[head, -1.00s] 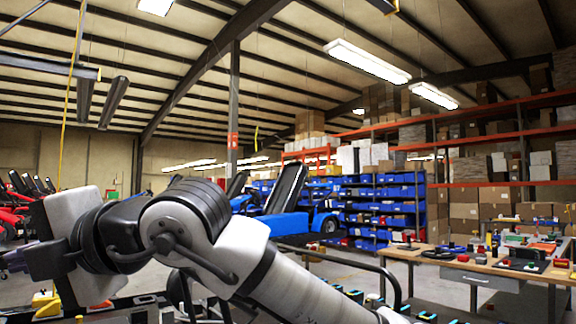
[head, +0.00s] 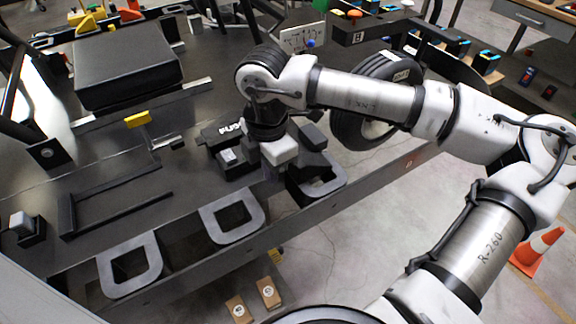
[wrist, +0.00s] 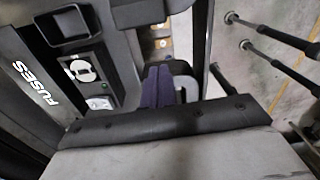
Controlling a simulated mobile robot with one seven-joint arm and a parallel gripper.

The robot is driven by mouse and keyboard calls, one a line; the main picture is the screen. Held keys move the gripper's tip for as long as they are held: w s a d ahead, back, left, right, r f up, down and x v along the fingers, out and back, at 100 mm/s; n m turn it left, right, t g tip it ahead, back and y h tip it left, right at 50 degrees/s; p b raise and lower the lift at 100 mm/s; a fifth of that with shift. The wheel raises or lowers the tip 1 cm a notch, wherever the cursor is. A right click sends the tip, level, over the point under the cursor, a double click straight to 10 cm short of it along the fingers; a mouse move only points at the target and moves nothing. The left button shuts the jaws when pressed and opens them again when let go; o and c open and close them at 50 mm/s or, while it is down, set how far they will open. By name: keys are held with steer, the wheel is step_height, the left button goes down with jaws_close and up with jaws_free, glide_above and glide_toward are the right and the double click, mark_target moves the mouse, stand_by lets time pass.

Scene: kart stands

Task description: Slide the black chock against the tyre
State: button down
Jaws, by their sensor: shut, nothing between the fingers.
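I cannot pick out the black chock with certainty in either view. In the head view my wrist is over the stand's right part, beside a black box lettered FUSES, and the fingers are hidden there. In the wrist view my gripper (wrist: 157,87) shows as dark purple fingers close together, shut and empty. They point down past the fuse panel (wrist: 90,78), apart from the tyre.
The dark deck (head: 110,195) carries a black padded block (head: 128,70), a yellow block (head: 138,119) and a raised rail. Grey looped handles (head: 232,215) line its front edge. Small cardboard boxes (head: 267,292) lie on the floor. An orange cone (head: 540,245) stands at right.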

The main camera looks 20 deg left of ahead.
mark_target(317, 158)
steer(key=shift+w+d+f+p, duration=0.55)
steer(key=shift+w+f, duration=0.25)
steer(key=shift+w, duration=0.05)
steer(key=shift+w+d+f+p, duration=0.55)
steer(key=shift+w+f, duration=0.25)
steer(key=shift+w, duration=0.05)
steer(key=shift+w+d+f, duration=0.1)
steer(key=shift+w, duration=0.05)
steer(key=w+d+b, duration=0.1)
steer(key=w, duration=0.1)
steer(key=w+d+b, duration=0.1)
steer(key=w+b, duration=0.1)
steer(key=w+d+b, duration=0.1)
steer(key=w+d, duration=0.1)
steer(key=shift+b, duration=0.3)
steer(key=shift+w+d, duration=0.15)
